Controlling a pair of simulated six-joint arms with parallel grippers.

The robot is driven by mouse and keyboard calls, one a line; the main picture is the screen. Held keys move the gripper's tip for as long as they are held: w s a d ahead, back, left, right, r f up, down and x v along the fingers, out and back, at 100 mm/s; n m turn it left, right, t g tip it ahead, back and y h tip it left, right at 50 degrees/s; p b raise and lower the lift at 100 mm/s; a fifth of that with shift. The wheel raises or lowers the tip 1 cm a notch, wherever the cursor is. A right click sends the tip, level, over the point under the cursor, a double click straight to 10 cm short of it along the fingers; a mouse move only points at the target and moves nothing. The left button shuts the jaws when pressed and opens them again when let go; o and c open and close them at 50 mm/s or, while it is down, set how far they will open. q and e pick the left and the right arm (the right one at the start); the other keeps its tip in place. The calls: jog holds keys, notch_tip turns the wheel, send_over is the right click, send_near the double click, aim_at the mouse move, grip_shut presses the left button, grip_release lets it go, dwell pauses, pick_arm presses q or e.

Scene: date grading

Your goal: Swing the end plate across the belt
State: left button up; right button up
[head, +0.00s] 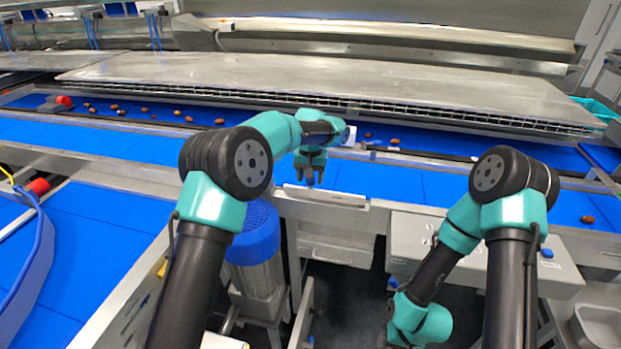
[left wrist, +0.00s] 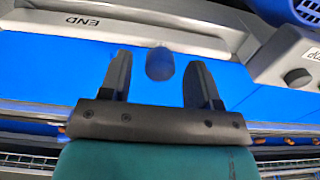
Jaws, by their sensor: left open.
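The pale metal end plate, marked END, shows at the upper left of the left wrist view (left wrist: 90,22). In the head view a long pale plate (head: 335,198) lies along the near rail of the belt, just below my left gripper. My left gripper (head: 311,180) hangs over the near side of the belt, fingers down. In the left wrist view its two fingers (left wrist: 157,88) are apart. A dark blue round knob (left wrist: 160,64) shows between and just beyond them; contact cannot be told. My right arm is folded low at the right, its fingers not visible.
The blue belt (head: 400,186) runs left to right. Several brown dates lie on the far belt at left, with a few at right (head: 587,219). A blue-topped motor (head: 255,240) stands below my left arm. A grey control box (head: 420,245) sits right of the plate.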

pick_arm(q)
jog(key=shift+f, duration=0.3)
jog(key=shift+c, duration=0.4)
grip_shut()
